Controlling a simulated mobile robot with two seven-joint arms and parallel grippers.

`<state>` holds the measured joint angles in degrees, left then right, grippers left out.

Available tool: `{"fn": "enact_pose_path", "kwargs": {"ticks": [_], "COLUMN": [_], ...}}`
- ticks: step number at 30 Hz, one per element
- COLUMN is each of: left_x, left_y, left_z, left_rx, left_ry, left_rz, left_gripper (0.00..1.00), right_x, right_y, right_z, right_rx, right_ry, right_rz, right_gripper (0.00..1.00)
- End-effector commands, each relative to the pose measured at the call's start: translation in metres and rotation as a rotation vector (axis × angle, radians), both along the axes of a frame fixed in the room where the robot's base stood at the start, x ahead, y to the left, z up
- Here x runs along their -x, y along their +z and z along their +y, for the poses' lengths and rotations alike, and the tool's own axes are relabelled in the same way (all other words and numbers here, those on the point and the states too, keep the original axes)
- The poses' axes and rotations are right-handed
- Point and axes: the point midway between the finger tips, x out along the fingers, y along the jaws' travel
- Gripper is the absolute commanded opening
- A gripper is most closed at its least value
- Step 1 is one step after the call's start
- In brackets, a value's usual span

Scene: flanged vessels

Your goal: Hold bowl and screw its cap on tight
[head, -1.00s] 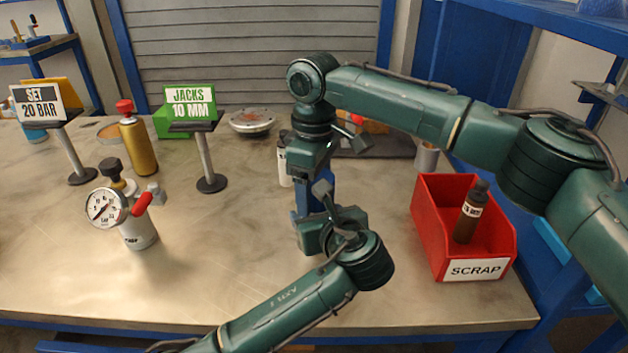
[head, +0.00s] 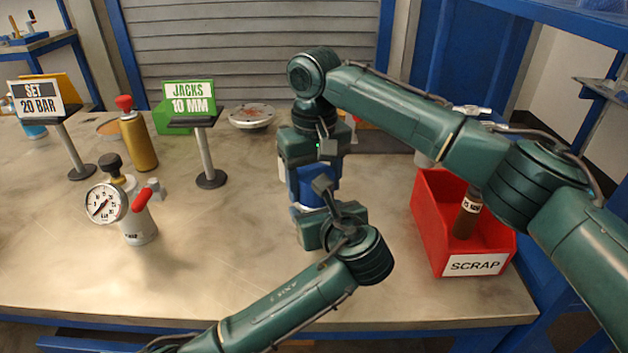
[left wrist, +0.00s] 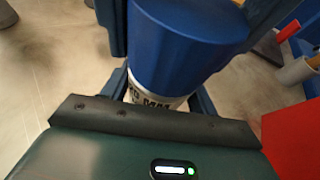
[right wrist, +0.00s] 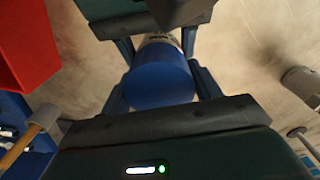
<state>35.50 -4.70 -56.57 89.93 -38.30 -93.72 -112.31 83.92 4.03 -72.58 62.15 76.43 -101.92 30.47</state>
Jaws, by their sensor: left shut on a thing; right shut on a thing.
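The blue cap (head: 318,188) is upright over the bowl, a white vessel with a lettered label (left wrist: 150,97). The bowl is mostly hidden in the head view; a pale strip shows under the cap. My right gripper (head: 316,174) comes from above and is shut on the cap; its fingers flank the cap in the right wrist view, where the cap (right wrist: 160,85) also shows. My left gripper (head: 312,214) comes from the front, shut on the bowl just below the cap. Cap and bowl look in line. Whether the cap is fully seated, I cannot tell.
A red SCRAP bin (head: 428,225) with a brown bottle (head: 467,213) stands to the right. A pressure gauge assembly (head: 106,204) stands left, with a gold bottle (head: 138,142) and a JACKS sign (head: 188,95) behind. The bench between gauge and grippers is clear.

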Motion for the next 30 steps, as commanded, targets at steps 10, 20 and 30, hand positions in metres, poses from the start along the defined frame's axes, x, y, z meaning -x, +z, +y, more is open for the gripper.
{"fn": "enact_pose_path", "kwargs": {"ticks": [10,20,30], "left_x": [-0.0001,-0.0002,-0.0001], "left_y": [0.0000,0.0000,0.0001], "left_z": [0.0000,0.0002,0.0004], "left_rx": [-0.001,-0.001,-0.002], "left_ry": [0.000,0.000,0.001], "left_rz": [0.000,0.000,0.000], "left_gripper": [0.00,0.00,0.00], "right_x": [0.0001,0.0000,-0.0003], "right_y": [0.0000,0.0000,0.0044], "right_z": [-0.0007,-0.0008,-0.0006], "right_rx": [0.000,0.000,-0.001], "right_ry": [-0.539,-0.535,-0.534], "right_rz": [0.000,-0.001,-0.002], "right_gripper": [0.35,0.83,0.84]}}
